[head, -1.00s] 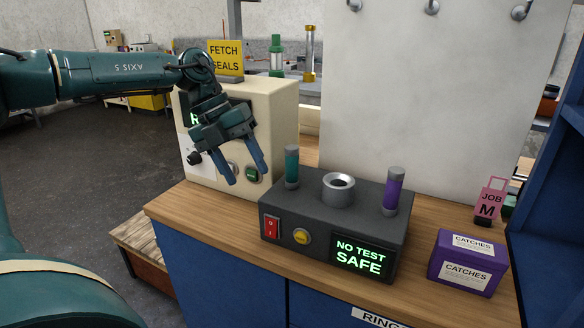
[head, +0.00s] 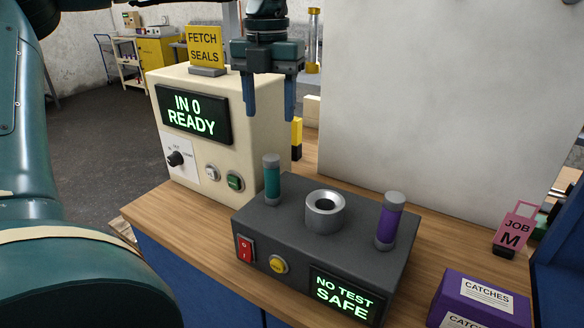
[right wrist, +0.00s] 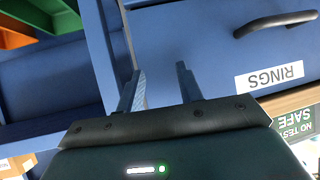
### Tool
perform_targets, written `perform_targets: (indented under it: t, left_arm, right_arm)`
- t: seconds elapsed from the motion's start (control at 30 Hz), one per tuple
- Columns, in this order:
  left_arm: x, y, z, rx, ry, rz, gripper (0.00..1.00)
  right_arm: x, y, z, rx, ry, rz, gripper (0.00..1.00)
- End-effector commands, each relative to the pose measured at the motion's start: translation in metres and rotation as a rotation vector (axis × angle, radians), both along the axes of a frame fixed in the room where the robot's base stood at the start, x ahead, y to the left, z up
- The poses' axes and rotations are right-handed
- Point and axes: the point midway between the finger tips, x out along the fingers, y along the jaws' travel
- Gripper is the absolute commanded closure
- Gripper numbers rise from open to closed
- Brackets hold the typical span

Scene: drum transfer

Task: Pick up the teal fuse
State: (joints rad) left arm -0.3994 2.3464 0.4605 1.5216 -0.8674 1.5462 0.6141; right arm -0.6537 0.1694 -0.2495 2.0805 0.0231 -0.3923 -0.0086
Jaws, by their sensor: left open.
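The teal fuse (head: 272,182) stands upright with grey caps at the left end of a dark grey tester box (head: 285,215). My left gripper (head: 270,112) hangs above the fuse in the head view, pointing down, with its blue fingers apart and nothing between them. The fingertips are higher in the picture than the fuse's top cap and do not appear to touch it. My right gripper (right wrist: 162,82) shows in the right wrist view, open and empty in front of blue cabinet fronts.
A purple fuse (head: 389,225) and a silver round socket (head: 325,212) are also on the tester, whose screen reads NO TEST SAFE. A beige box (head: 200,150) with an IN 0 READY screen stands left. A purple CATCHES box (head: 470,290) is at right. A pale panel (head: 440,90) rises behind.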

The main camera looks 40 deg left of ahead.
Motion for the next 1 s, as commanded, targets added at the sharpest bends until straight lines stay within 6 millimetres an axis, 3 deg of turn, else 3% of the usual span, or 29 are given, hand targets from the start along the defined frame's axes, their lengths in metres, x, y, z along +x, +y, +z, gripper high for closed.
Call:
perform_targets:
  t: [0.13,0.4,0.67,0.83,1.0]
  left_arm:
    - [-0.001,0.000,-0.014,-0.002,0.005,-0.001,0.45]
    - [-0.001,0.000,-0.063,-0.002,0.005,-0.001,0.45]
    - [-0.001,-0.001,-0.084,-0.002,0.003,0.000,0.45]
    - [-0.004,-0.004,-0.107,-0.003,0.006,-0.002,0.45]
    - [-0.004,-0.003,-0.128,-0.001,0.003,0.001,0.45]
  right_arm:
    - [-0.001,0.000,0.000,0.000,0.003,0.000,0.64]
    - [-0.011,-0.001,-0.004,-0.002,0.030,-0.001,0.64]
    - [-0.010,-0.002,-0.002,-0.006,0.031,-0.002,0.64]
    - [-0.008,-0.004,0.005,-0.010,0.033,-0.008,0.64]
    - [-0.008,-0.008,0.000,-0.016,0.047,-0.019,0.64]
